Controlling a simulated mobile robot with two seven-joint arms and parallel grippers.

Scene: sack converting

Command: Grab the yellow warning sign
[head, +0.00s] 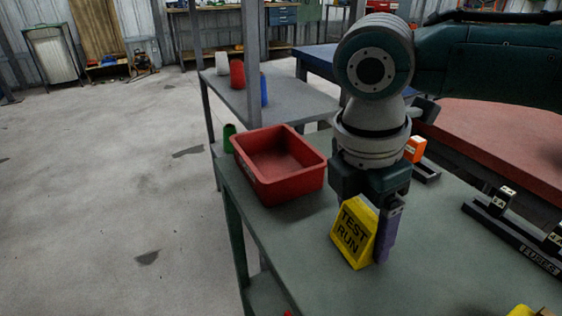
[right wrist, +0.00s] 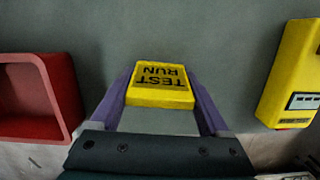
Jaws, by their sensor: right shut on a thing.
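The yellow warning sign (head: 353,232), lettered "TEST RUN", is upright at the green-grey table's near part in the head view. My right gripper (head: 385,232) comes down on it from above, with a purple finger along its right side. In the right wrist view the sign (right wrist: 161,84) sits between the two purple fingers of the right gripper (right wrist: 160,100), which are shut on it. The sign's base appears at or just above the tabletop; I cannot tell if it touches. My left gripper is not in view.
A red bin (head: 280,165) stands left of the sign, near the table's left edge. A green cup (head: 229,138) is behind it. A black rack marked "FUSES" (head: 515,233) lies at the right. A yellow device (right wrist: 292,75) is at the right in the wrist view.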

